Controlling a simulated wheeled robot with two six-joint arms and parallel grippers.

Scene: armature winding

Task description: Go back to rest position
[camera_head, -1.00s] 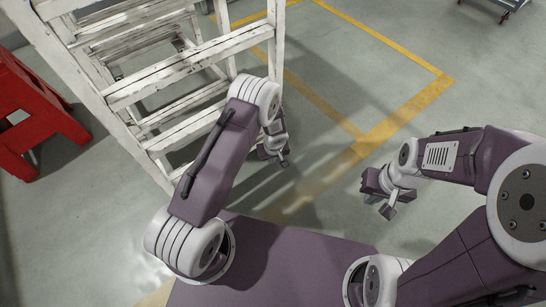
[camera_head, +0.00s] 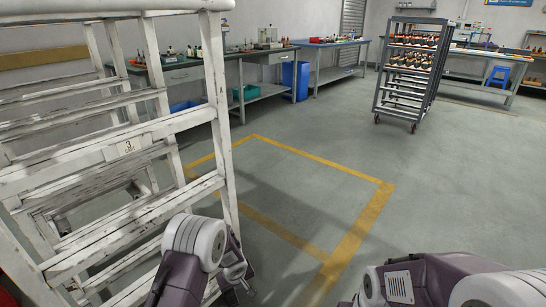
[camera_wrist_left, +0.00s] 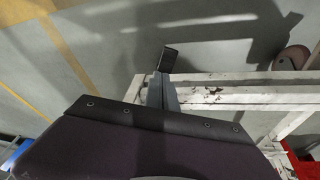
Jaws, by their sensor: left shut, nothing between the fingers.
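My left arm (camera_head: 196,245) comes in at the bottom left of the head view, close beside the white ladder. Its gripper (camera_head: 243,287) is low in that view, next to the ladder's front leg. In the left wrist view the left gripper (camera_wrist_left: 164,78) is shut and empty, over the floor and the white ladder rail. My right arm (camera_head: 425,282) is at the bottom right of the head view. Its gripper is below the edge of the picture.
A worn white ladder (camera_head: 135,150) stands close on the left. The floor (camera_head: 300,165) ahead is clear, with yellow lines (camera_head: 365,222). A wheeled rack (camera_head: 408,75) with several dark and orange parts stands farther back. Workbenches (camera_head: 265,55) line the wall.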

